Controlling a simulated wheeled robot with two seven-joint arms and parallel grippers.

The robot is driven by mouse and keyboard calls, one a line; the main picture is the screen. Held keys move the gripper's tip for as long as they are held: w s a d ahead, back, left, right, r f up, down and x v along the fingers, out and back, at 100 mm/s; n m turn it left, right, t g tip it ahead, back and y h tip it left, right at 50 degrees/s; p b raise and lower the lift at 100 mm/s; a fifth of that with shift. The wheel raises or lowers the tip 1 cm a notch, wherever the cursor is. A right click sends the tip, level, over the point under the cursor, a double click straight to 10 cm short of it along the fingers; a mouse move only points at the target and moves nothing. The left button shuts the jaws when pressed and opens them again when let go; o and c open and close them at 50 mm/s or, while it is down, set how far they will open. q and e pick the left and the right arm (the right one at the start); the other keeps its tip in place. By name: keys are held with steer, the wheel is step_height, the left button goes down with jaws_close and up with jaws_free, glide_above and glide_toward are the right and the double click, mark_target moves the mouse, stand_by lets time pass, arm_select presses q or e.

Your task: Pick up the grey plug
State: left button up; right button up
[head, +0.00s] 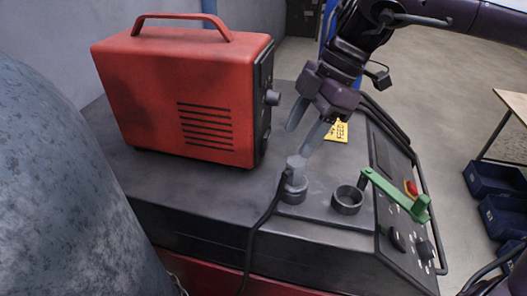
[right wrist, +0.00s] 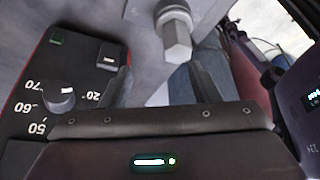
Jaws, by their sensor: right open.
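The grey plug (head: 295,166) stands upright in a round grey socket (head: 293,192) on the dark machine top, with a black cable hanging from it. My right gripper (head: 306,130) is open, above the plug, with its fingers pointing down. One fingertip shows very close to the plug's top; whether it touches cannot be told. In the right wrist view, a grey hexagonal piece that looks like the plug (right wrist: 177,38) shows ahead of the open fingers, with nothing between them. My left gripper is not in view.
A red box with a handle (head: 180,95) stands left of the plug. An empty ring socket (head: 347,200) and a green lever (head: 396,194) are to the right. A yellow tag (head: 337,132) lies behind. A large grey rounded body (head: 70,190) fills the left.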

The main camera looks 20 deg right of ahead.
mark_target(295, 161)
steer(key=shift+s+d+f, duration=0.1)
steer(key=shift+s+f, duration=0.1)
steer(key=shift+s, duration=0.35)
steer(key=shift+s+d+f, duration=0.1)
steer(key=shift+s+f, duration=0.1)
steer(key=shift+s, duration=0.3)
steer(key=shift+s+a+f+p, duration=0.3)
steer(key=shift+a+f, duration=0.1)
steer(key=shift+f, duration=0.1)
steer(key=shift+s+a+f+p, duration=0.15)
steer(key=shift+a+f+p, duration=0.1)
steer(key=shift+a+f, duration=0.2)
steer(key=f, duration=0.1)
steer(key=w+a+f+p, duration=0.1)
steer(key=shift+f, duration=1.1)
steer(key=shift+a, duration=0.15)
steer(key=shift+c, duration=0.2)
steer(key=c, duration=0.9)
steer(key=shift+c, duration=1.4)
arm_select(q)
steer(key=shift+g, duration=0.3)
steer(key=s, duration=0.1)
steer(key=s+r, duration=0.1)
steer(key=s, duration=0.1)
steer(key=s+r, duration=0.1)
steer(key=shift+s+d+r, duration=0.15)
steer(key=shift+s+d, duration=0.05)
arm_select(e)
steer(key=shift+w, duration=0.1)
